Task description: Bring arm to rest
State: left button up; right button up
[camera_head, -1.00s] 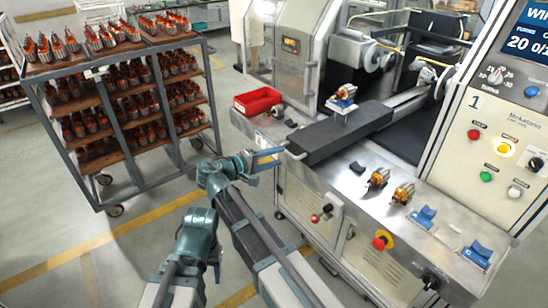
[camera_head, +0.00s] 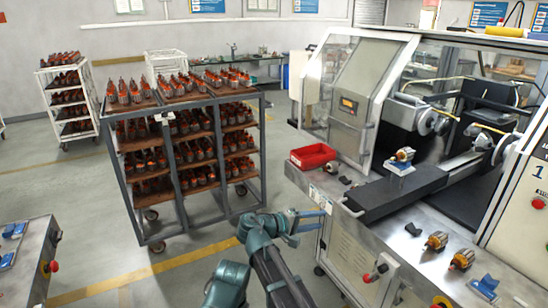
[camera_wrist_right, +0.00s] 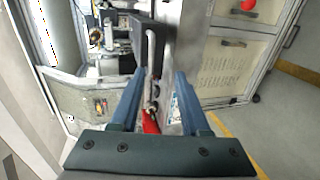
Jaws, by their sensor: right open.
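My right gripper (camera_head: 312,222) is in the lower middle of the head view, in front of the winding machine's left front edge. Its blue fingers are apart with nothing visible between them. In the right wrist view the two fingers (camera_wrist_right: 158,85) stand spread, and the floor and machine parts show beyond them. My left gripper is in neither view.
The winding machine's bench (camera_head: 395,270) holds a red bin (camera_head: 313,156), orange-and-silver armatures (camera_head: 436,241) and a blue cradle (camera_head: 484,288). A loaded rack (camera_head: 180,95) stands behind my arm. Another bench (camera_head: 30,262) is at lower left. Open floor lies between.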

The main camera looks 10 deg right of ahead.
jog(key=s+f+m+g+y, duration=0.35)
jog(key=s+f+y, duration=0.65)
jog(key=s+f, duration=0.4)
jog(key=s+a+f+n+g+y, duration=0.1)
jog(key=s+a, duration=0.3)
jog(key=a, duration=0.3)
jog(key=s+a+f+n+g+y, duration=0.1)
jog(key=s+a+n, duration=0.1)
jog(key=s+a, duration=0.2)
jog(key=a, duration=0.3)
jog(key=shift+s+a+y, duration=0.2)
jog(key=shift+s+y, duration=0.2)
